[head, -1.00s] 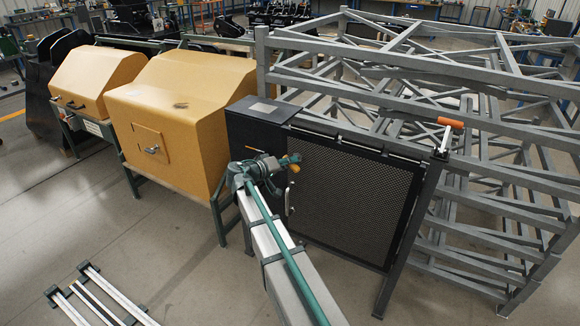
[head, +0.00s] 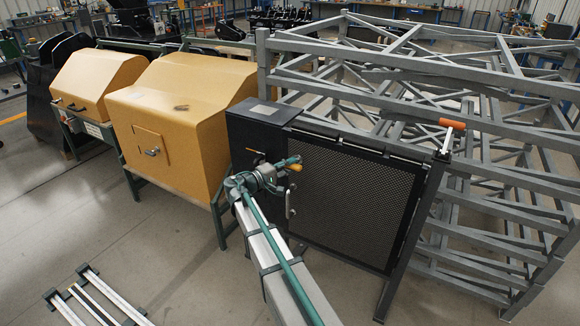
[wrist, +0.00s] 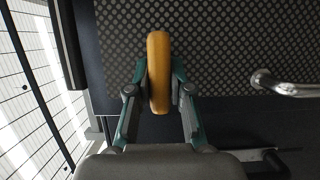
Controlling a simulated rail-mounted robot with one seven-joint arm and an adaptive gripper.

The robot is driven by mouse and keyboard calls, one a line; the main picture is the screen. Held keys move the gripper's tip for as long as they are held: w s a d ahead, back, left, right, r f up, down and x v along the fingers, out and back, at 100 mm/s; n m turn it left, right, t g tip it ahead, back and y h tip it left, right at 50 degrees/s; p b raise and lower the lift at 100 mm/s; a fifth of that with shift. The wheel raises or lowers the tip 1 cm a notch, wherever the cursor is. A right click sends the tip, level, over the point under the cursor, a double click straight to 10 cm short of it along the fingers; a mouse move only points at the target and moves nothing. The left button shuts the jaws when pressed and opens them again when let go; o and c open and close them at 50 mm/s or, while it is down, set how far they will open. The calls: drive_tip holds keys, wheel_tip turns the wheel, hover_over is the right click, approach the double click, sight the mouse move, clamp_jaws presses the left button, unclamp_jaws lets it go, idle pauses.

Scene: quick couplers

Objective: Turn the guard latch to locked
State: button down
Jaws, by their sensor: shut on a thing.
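The guard latch shows as a yellow-orange handle (wrist: 159,72) in the wrist view, standing upright in the picture in front of the dark perforated door. My gripper (wrist: 160,88) has a finger on each side of this handle and is shut on it. In the head view the latch handle (head: 296,168) shows as a small orange tip beside my gripper (head: 288,163), at the upper left of the mesh guard door (head: 350,200). My wrist and fingers hide the latch's base and any position marks.
A silver pull handle (head: 289,206) is on the door just below my gripper; it also shows in the wrist view (wrist: 285,87). A dark box (head: 262,112) adjoins the door. An orange-gripped lever (head: 452,124) is at the door's right post. Yellow housings (head: 180,110) stand left.

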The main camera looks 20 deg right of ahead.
idle(0.4)
drive_tip(key=c, duration=1)
unclamp_jaws()
drive_tip(key=shift+c, duration=0.2)
drive_tip(key=v, duration=1.2)
